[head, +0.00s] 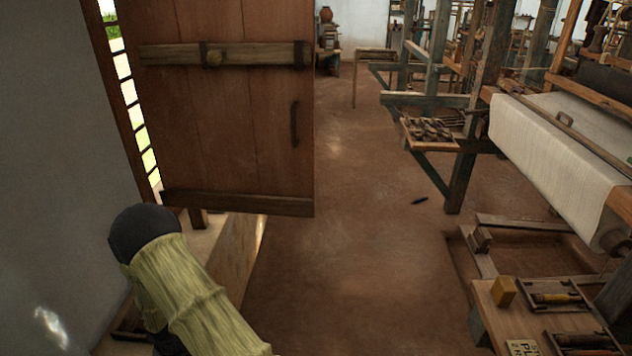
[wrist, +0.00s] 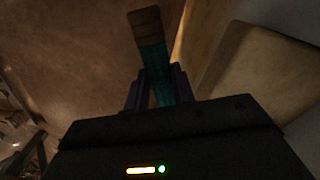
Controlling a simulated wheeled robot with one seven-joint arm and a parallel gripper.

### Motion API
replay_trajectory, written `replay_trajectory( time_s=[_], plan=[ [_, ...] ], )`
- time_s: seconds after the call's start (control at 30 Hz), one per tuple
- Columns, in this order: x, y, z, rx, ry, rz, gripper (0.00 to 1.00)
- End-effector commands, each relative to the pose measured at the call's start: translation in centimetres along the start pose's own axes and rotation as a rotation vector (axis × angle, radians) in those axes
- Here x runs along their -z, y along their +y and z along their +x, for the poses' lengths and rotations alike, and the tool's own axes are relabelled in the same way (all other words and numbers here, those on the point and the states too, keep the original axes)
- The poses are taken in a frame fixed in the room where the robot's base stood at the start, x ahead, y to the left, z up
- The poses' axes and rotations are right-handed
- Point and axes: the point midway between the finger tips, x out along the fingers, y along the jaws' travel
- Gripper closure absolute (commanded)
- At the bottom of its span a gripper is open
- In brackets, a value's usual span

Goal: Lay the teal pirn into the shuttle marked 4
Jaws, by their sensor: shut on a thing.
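In the wrist view the teal pirn (wrist: 153,62), with a brown wooden end, is held upright in the picture between the two dark fingers of my gripper (wrist: 157,85). My gripper is shut on its lower part. My gripper and the pirn are not seen in the head view. At the lower right of the head view, two dark wooden frames lie on a bench; the farther one (head: 527,292) holds a yellowish piece, and the nearer one (head: 548,336) is cut by the picture edge. I cannot read a 4 on either, so I cannot tell the shuttle marked 4.
A wooden door (head: 235,110) stands at the left beside a barred window. The bench (head: 490,318) bears a yellow block (head: 503,291) and a lettered card (head: 522,347). A pit opening lies behind it, below the loom with white cloth (head: 545,135). The middle floor is mostly clear.

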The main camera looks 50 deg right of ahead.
Motion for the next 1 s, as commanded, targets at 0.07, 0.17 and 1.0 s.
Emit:
replay_trajectory(
  time_s=[0.07,0.17,1.0],
  plan=[
    [-0.2,0.2,1.0,-0.003,-0.003,-0.045,0.98],
    [-0.5,0.4,2.6,-0.004,-0.003,-0.117,0.98],
    [-3.1,2.7,10.7,-0.002,-0.005,-0.504,0.98]
  ],
)
